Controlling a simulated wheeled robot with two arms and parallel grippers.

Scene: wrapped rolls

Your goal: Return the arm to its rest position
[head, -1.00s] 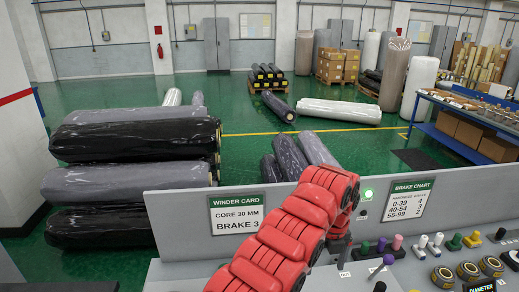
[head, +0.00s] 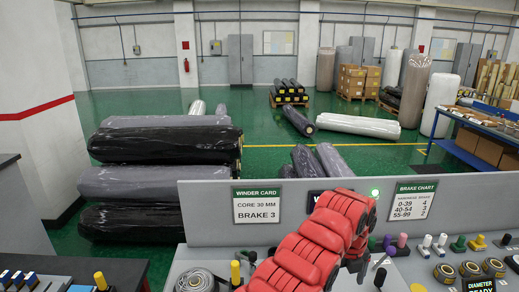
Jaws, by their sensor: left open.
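My left arm (head: 310,240), with red padded links, rises from the bottom middle in front of the grey console (head: 225,178). It bends over near the console's upright panel. My left gripper (head: 357,268) is the dark part hanging below the red wrist, above the console top. It is small and partly hidden by the arm; its jaws are open and nothing shows in them. The arm covers part of a dark sign (head: 314,200) on the panel. My right gripper is not in view.
The panel carries a winder card (head: 256,206), a brake chart (head: 412,200) and a lit green lamp (head: 375,193). Knobs and switches (head: 440,242) crowd the console's right side. Wrapped rolls (head: 165,143) are stacked behind at left. Green floor beyond is partly clear.

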